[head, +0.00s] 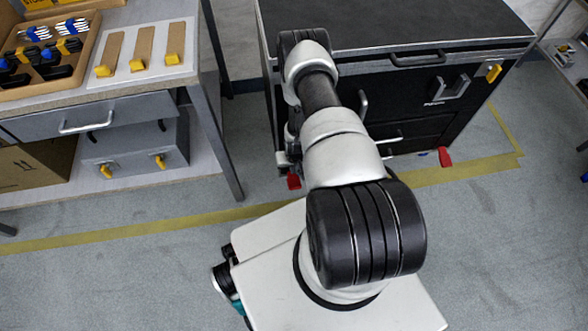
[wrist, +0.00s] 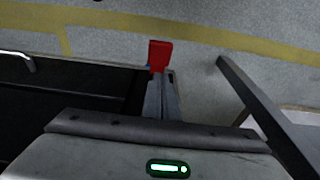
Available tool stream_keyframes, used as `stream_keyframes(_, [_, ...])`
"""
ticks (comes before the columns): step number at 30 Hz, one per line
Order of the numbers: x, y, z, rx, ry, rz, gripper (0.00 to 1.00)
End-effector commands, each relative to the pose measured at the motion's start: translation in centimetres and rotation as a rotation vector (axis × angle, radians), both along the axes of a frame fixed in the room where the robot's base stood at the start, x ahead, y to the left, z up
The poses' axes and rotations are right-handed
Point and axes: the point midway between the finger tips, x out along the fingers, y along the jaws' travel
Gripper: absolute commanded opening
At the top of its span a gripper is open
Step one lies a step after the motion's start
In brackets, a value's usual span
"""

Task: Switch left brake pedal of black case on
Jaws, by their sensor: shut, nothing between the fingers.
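The black case (head: 440,105) stands at the upper right of the head view, and its dark front fills the left of the wrist view (wrist: 70,100). Its left brake pedal (head: 293,181) is a small red tab low at the case's left corner, partly hidden by my arm. It also shows in the wrist view (wrist: 159,54), just beyond my fingertips. My gripper (wrist: 163,76) is shut and empty, pointing at the pedal; I cannot tell whether they touch. In the head view my arm hides most of the gripper. The right red pedal (head: 445,157) sits at the case's other front corner.
A workbench (head: 203,80) stands left of the case; its metal leg (wrist: 265,115) is close to the right of my gripper in the wrist view. A grey toolbox (head: 135,150) sits on its lower shelf. Yellow tape (head: 130,231) crosses the open grey floor.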

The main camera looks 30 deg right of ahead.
Motion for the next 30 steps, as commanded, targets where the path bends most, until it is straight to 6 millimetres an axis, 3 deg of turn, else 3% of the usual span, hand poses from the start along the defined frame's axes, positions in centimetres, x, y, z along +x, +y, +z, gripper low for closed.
stream_keyframes(1, [0.1, 0.0, -1.7, 0.000, 0.000, 0.000, 0.00])
stream_keyframes(3, [0.4, -0.1, -3.2, 0.000, 0.000, 0.000, 0.00])
stream_keyframes(12, [0.4, -0.1, -8.2, 0.000, 0.001, 0.000, 0.00])
stream_keyframes(18, [0.2, 0.0, -9.3, 0.000, 0.000, 0.000, 0.00])
stream_keyframes(30, [0.1, 0.0, -9.4, 0.000, 0.000, 0.000, 0.00])
